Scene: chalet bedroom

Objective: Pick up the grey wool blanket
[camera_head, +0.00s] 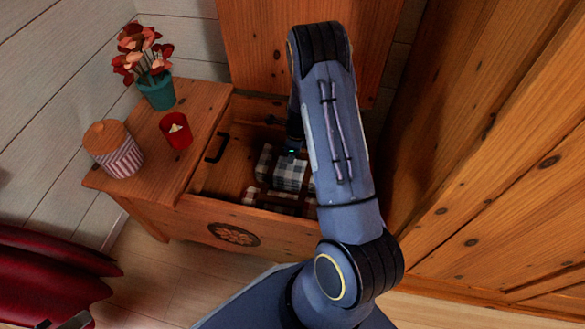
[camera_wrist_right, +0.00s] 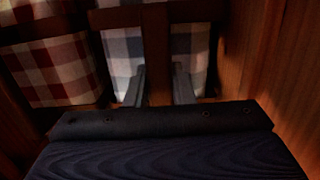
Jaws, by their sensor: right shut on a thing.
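My right arm reaches down over the drawer and hides part of the blanket. In the right wrist view, the grey checked cloth (camera_wrist_right: 122,62) shows on both sides of a brown strip, which seems to be a strap on it. My right gripper (camera_wrist_right: 160,88) has one finger on each side of this strip and is shut on it. A small grey part at the bottom left edge seems to be my left gripper (camera_head: 75,321), mostly cut off.
A red-and-white checked blanket (camera_wrist_right: 55,70) lies left of the grey one. On the nightstand top (camera_head: 195,107) stand a flower pot (camera_head: 157,92), a red candle cup (camera_head: 176,131) and a striped jar (camera_head: 118,152). A wooden wall (camera_head: 480,180) is close on the right.

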